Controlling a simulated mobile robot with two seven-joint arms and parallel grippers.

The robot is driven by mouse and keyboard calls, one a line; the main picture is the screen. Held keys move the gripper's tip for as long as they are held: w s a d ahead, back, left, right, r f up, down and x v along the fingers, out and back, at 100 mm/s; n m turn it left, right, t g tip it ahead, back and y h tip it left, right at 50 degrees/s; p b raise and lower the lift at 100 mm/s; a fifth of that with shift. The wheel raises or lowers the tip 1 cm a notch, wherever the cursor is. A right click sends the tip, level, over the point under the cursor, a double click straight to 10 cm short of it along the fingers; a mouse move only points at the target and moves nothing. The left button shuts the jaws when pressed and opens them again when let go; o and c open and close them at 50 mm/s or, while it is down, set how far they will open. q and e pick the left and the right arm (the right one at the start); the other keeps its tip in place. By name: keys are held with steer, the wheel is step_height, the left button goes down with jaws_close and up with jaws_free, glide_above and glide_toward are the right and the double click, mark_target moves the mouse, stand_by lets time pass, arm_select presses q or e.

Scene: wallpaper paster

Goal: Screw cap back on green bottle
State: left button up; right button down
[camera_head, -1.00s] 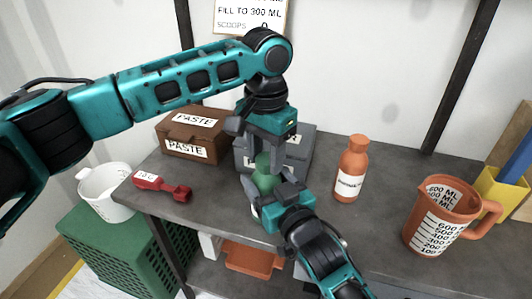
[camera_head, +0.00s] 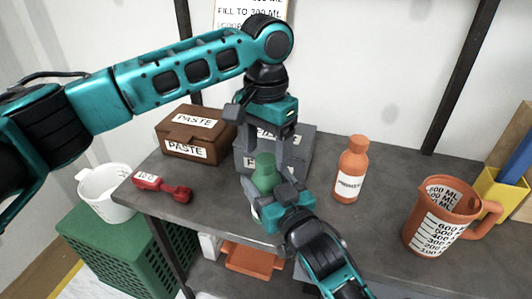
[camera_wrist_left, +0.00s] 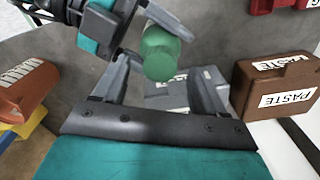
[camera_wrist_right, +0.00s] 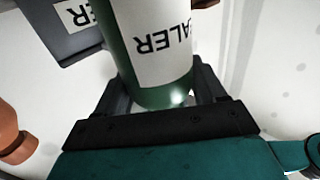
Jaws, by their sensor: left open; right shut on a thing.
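The green bottle (camera_wrist_right: 125,45) has a white label and is held in my right gripper (camera_head: 272,188), whose fingers are around its body. The bottle looks upright. A green cap (camera_wrist_left: 160,52) sits on its top and also shows in the head view (camera_head: 265,162); the seam between cap and neck is hidden. My left gripper (camera_head: 262,146) points down just above the cap. It is open, with a finger on either side of the cap in the left wrist view and a gap around it.
A grey box (camera_head: 300,150) stands right behind the bottle, and a brown paste box (camera_head: 180,148) is to its left. A red scoop (camera_head: 160,186) lies at the left edge. An orange bottle (camera_head: 350,165) and an orange jug (camera_head: 435,225) stand to the right, with free table between.

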arm_select(q)
step_height(320, 180, up, 10)
stand_by(0.3)
arm_select(e)
jaws_free()
steer(key=shift+s, duration=0.1)
arm_select(q)
steer(key=shift+r+p, duration=0.3)
steer(key=shift+r, duration=0.05)
arm_select(e)
steer(key=v, duration=1.2)
steer(key=shift+s+d, duration=0.2)
steer(key=shift+s, duration=0.1)
